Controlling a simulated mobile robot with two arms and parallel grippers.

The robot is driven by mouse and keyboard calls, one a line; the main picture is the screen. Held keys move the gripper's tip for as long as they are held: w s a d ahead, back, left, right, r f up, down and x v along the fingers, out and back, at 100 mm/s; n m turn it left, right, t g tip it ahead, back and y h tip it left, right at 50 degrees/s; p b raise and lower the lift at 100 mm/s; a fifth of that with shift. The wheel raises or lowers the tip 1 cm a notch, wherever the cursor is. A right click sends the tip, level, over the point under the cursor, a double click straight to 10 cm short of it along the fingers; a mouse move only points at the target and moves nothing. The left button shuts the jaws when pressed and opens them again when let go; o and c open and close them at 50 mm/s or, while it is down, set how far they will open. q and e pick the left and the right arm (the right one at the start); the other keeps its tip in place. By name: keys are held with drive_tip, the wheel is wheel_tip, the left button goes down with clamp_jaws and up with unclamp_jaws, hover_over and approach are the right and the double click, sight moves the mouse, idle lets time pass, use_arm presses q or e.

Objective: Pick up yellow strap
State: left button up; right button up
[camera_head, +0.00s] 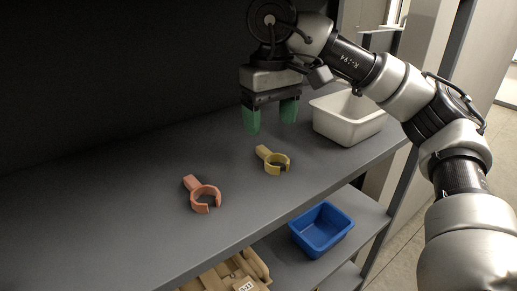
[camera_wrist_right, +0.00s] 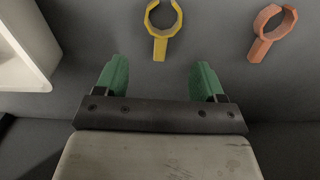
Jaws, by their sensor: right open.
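The yellow strap (camera_head: 273,160) lies flat on the grey shelf, an open ring with a short straight handle. In the right wrist view the yellow strap (camera_wrist_right: 159,40) lies ahead of the fingers, its handle pointing towards the gap between them. My right gripper (camera_head: 270,118) has green fingers, spread apart and empty, above the shelf behind the yellow strap. It also shows in the right wrist view (camera_wrist_right: 158,80). My left gripper is not in view.
A similar orange strap (camera_head: 204,194) lies to the left of the yellow one; the wrist view shows it at right (camera_wrist_right: 264,42). A white bin (camera_head: 348,128) stands right of my gripper. A blue bin (camera_head: 321,230) sits on the lower shelf. The upper shelf's left part is clear.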

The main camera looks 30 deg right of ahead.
sight(269, 153)
drive_tip(key=shift+s+f, duration=0.1)
drive_tip(key=shift+f, duration=0.4)
drive_tip(key=shift+s+f, duration=0.25)
drive_tip(key=shift+f, duration=0.05)
drive_tip(key=shift+s+f, duration=0.15)
drive_tip(key=shift+f, duration=0.05)
drive_tip(key=f+p, duration=0.1)
drive_tip(key=f, duration=0.1)
drive_tip(key=w+f+p, duration=0.1)
drive_tip(key=f, duration=0.1)
drive_tip(key=shift+f, duration=0.45)
drive_tip(key=shift+s, duration=0.1)
clamp_jaws()
